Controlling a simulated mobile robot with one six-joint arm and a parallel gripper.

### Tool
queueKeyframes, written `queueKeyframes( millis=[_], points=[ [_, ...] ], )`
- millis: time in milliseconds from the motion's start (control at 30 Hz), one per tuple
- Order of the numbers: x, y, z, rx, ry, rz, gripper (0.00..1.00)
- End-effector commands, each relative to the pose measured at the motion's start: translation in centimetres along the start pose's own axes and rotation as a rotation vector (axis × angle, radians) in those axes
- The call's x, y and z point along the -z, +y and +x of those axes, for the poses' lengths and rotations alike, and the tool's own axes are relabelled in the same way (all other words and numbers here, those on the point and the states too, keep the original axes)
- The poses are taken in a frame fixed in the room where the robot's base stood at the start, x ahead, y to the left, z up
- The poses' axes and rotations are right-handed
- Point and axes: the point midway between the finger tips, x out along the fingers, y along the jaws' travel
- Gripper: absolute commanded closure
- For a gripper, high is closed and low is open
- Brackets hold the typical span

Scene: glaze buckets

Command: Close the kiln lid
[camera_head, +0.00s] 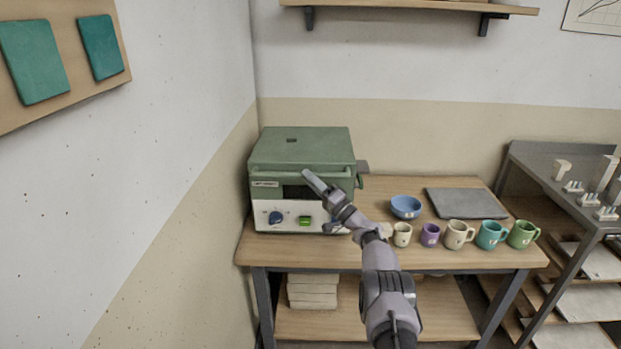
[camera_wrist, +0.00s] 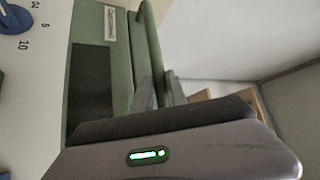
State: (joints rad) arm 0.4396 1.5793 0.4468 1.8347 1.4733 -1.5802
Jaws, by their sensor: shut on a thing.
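The kiln (camera_head: 290,215) stands at the left end of the wooden table, with a white control front and a green body. Its green lid (camera_head: 300,145) lies over the top, looking nearly flat; I cannot tell whether a small gap is left under it. A green bar handle (camera_head: 270,174) runs along the lid's front edge. My gripper (camera_head: 313,181) reaches the handle from the front right. In the wrist view my gripper's fingers (camera_wrist: 160,92) are on either side of the handle (camera_wrist: 150,45), shut on it.
A blue bowl (camera_head: 405,207), a grey slab (camera_head: 466,203) and a row of several mugs (camera_head: 458,234) stand on the table (camera_head: 400,262) right of the kiln. A wall is close on the left. A grey metal rack (camera_head: 560,165) stands at the right.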

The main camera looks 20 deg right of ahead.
Motion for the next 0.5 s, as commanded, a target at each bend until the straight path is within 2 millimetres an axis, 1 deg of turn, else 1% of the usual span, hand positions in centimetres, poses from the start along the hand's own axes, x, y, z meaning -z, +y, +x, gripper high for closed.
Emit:
queueKeyframes(
  millis=[33,67,100,167,500],
  points=[
    [-0.8,1.69,-0.81,-0.031,-0.006,0.01,1.0],
    [-0.8,1.69,-0.81,-0.031,-0.006,0.01,0.8],
    [-0.81,1.69,-0.81,-0.031,-0.006,0.01,0.72],
    [-0.8,1.66,-0.79,-0.031,-0.006,0.01,0.6],
    [-0.61,1.28,-0.58,-0.024,-0.004,0.008,0.6]
  ],
)
